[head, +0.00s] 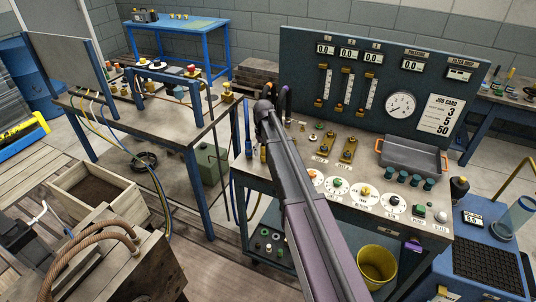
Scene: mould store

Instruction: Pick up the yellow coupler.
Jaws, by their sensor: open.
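No piece stands out surely as the yellow coupler. A small yellow fitting (227,92) stands near the right edge of the left bench. Another small yellowish piece (179,92) sits farther left on that bench. They are too small to tell their kind. My arm rises from the bottom of the head view to a dark joint near the centre, covering part of the right bench. My gripper is not in view.
The right bench (400,221) has a gauge panel (400,75), a grey tray (412,158) with orange handles and several dials. Hoses hang off the left bench (160,130).

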